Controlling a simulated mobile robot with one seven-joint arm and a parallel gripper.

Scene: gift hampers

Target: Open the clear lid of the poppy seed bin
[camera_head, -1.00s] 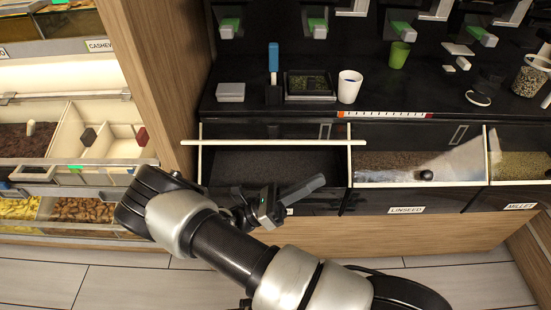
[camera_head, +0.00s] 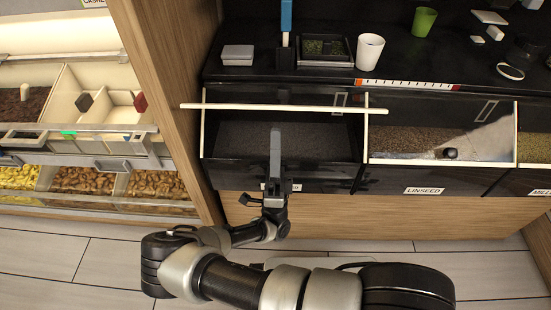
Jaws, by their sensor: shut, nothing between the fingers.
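The poppy seed bin (camera_head: 235,178) is the left one of the dark counter bins, with fine dark seeds (camera_head: 240,138) inside. Its label is mostly hidden behind my gripper. The clear lid is hard to make out, and I cannot tell its exact position. A long pale bar (camera_head: 230,107) runs across the back part of the bin and sticks out past both sides. I cannot tell whether it belongs to the lid. My gripper (camera_head: 276,132) is shut and empty, seen over the middle of the bin front and pointing toward the back. Contact with the lid cannot be told.
The linseed bin (camera_head: 425,176) stands to the right, with a dark knob (camera_head: 450,153) over it. A white cup (camera_head: 369,52), a dark tray (camera_head: 323,62) and a grey box (camera_head: 238,55) stand on the shelf behind. A wooden panel (camera_head: 165,90) borders the left.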

